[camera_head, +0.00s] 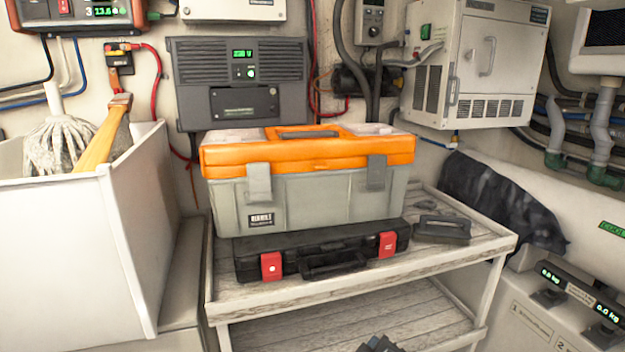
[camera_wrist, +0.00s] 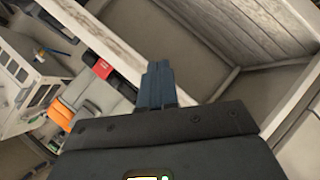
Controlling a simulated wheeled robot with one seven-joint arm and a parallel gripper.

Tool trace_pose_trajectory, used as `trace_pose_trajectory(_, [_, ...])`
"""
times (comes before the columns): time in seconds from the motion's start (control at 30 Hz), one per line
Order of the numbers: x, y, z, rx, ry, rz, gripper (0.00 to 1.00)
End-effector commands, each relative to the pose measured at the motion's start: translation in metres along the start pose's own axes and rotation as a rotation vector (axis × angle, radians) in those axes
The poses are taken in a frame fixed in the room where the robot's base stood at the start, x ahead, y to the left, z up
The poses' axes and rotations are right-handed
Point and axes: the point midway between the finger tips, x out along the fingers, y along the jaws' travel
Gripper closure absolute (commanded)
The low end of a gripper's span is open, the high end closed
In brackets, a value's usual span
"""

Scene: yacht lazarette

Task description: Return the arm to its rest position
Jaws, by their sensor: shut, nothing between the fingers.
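My gripper (camera_wrist: 158,72) shows in the wrist view with its dark blue-grey fingers together and nothing between them. In the head view only the tip of my gripper (camera_head: 380,344) shows at the bottom edge, in front of the lower shelf of a wooden rack. The rest of my arm is out of the head view. In the wrist view the fingers overlap the white frame of the rack (camera_wrist: 110,40); I cannot tell how far apart they are.
The two-level rack (camera_head: 440,262) holds a grey toolbox with an orange lid (camera_head: 300,195), a black case with red latches (camera_head: 320,252) and a small black item (camera_head: 442,230). A white bin (camera_head: 60,250) holds a mop at left. The lower shelf (camera_head: 350,322) looks bare.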

Motion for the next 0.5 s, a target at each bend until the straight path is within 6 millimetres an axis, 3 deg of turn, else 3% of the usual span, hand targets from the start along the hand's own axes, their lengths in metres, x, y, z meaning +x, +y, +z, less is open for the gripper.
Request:
trace_pose_trajectory(0.03, [-0.014, -0.019, 0.016, 0.037, 0.013, -0.025, 1.0])
trace_pose_trajectory(0.2, [-0.061, -0.06, 0.056, 0.166, 0.065, -0.078, 1.0])
trace_pose_trajectory(0.5, [-0.161, -0.098, 0.118, 0.399, 0.13, -0.127, 1.0])
